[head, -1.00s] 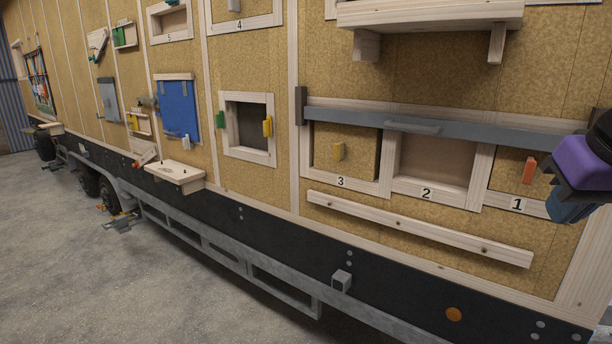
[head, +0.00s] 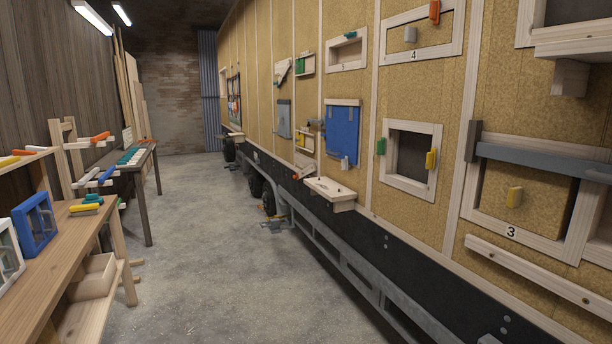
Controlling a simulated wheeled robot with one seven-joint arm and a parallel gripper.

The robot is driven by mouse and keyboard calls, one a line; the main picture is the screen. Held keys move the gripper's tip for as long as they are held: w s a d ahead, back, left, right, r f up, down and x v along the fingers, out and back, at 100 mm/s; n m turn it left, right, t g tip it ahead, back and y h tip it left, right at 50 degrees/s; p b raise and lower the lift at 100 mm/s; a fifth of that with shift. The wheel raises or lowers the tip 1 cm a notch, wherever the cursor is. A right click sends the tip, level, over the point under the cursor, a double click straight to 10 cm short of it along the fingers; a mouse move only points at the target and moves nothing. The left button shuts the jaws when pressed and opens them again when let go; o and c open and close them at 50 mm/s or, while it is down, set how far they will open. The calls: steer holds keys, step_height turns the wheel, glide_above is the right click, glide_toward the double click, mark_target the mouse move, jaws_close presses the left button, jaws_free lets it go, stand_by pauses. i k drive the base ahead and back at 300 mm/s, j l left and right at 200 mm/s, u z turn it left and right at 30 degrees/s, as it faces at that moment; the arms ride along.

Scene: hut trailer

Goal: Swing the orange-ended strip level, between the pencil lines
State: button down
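A small pale strip (head: 303,164), which looks orange at its lower end, hangs tilted on the trailer wall in the middle distance. It is just above the left end of a small wooden shelf (head: 331,189) and left of a blue panel (head: 342,136). It is too small to make out its pivot, and I cannot make out any pencil lines. My gripper is not in the head view now.
The concrete aisle (head: 215,250) between trailer and benches is clear. A workbench (head: 75,235) with blue (head: 36,227) and white frames stands at left, a darker table (head: 130,165) beyond. The shelf and wheels (head: 268,198) stick out at right.

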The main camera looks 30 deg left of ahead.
mark_target(307, 171)
steer(key=i+j+u, duration=1.05)
steer(key=i, duration=0.2)
steer(key=i+j+u, duration=0.3)
steer(key=i, duration=0.2)
steer(key=i+u, duration=0.3)
steer(key=i, duration=2)
steer(key=i+j+z, duration=0.1)
steer(key=i+z, duration=0.2)
steer(key=i, duration=0.3)
steer(key=i+j+z, duration=0.25)
steer(key=i, duration=0.35)
steer(key=i+j+z, duration=0.3)
steer(key=i, duration=0.25)
steer(key=i+j+z, duration=0.25)
steer(key=i+j, duration=0.3)
